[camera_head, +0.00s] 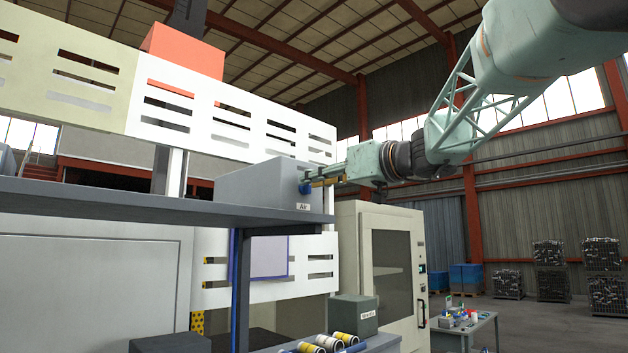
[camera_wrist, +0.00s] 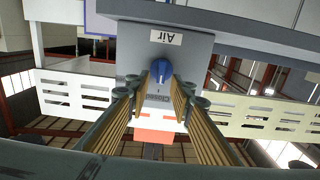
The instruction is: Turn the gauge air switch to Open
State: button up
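The gauge air switch is a blue rotary knob (camera_wrist: 161,72) on the end face of a grey box, seen upside down in the wrist view. It also shows small in the head view (camera_head: 305,188). An "Air" label (camera_wrist: 166,37) is on the same face, and a smaller label by the knob is too small to read surely. My gripper (camera_wrist: 158,92) is open, with its fingers apart on both sides of the knob's line and a gap to it. In the head view my gripper (camera_head: 322,181) points left at the knob; contact cannot be told there.
The grey box (camera_head: 262,186) stands on a dark shelf (camera_head: 150,205). White slotted panels (camera_head: 240,120) rise behind it. A beige cabinet (camera_head: 385,265) stands behind and below my arm. A small grey box (camera_head: 354,313) and several cylinders (camera_head: 343,339) are lower down.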

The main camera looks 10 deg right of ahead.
grip_shut()
jog(key=shift+m+b, duration=0.5)
jog(key=shift+b, duration=0.15)
jog(key=shift+w+d+f+m+b, duration=0.2)
jog(key=shift+m+b, duration=0.65)
jog(key=shift+m, duration=0.95)
jog(key=shift+w+d+f+m+b, duration=0.1)
jog(key=shift+d+m+b, duration=0.15)
jog(key=shift+m+b, duration=1.05)
jog(key=shift+w+d+f+m+b, duration=0.1)
jog(key=shift+d+m+b, duration=0.2)
jog(key=shift+m, duration=2)
jog(key=shift+a, duration=0.1)
